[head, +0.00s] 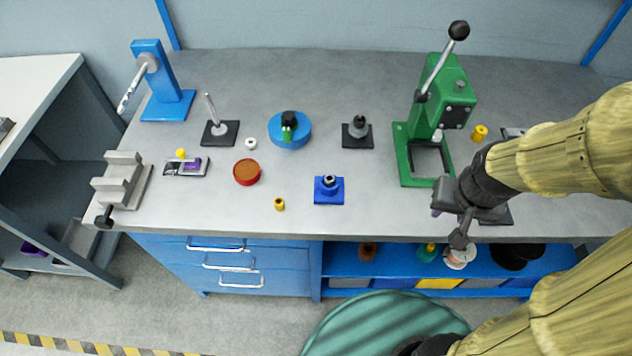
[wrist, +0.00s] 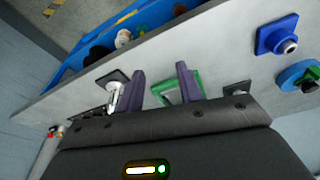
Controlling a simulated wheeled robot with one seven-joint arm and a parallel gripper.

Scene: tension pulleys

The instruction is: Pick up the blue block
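The blue block (head: 329,190) is a square blue base with a dark and silver round fitting on top. It sits near the front edge of the grey bench, left of the green press. It also shows at the upper right of the wrist view (wrist: 277,36). My gripper (head: 449,217) is over the front of the bench, to the right of the block and apart from it. In the wrist view its two purple fingers (wrist: 160,69) are spread with nothing between them.
The green press (head: 402,160) stands between my gripper and the back of the bench. A small yellow cylinder (head: 279,204), red pot (head: 247,172) and blue disc (head: 291,139) lie left of the block. Bare bench separates block and press.

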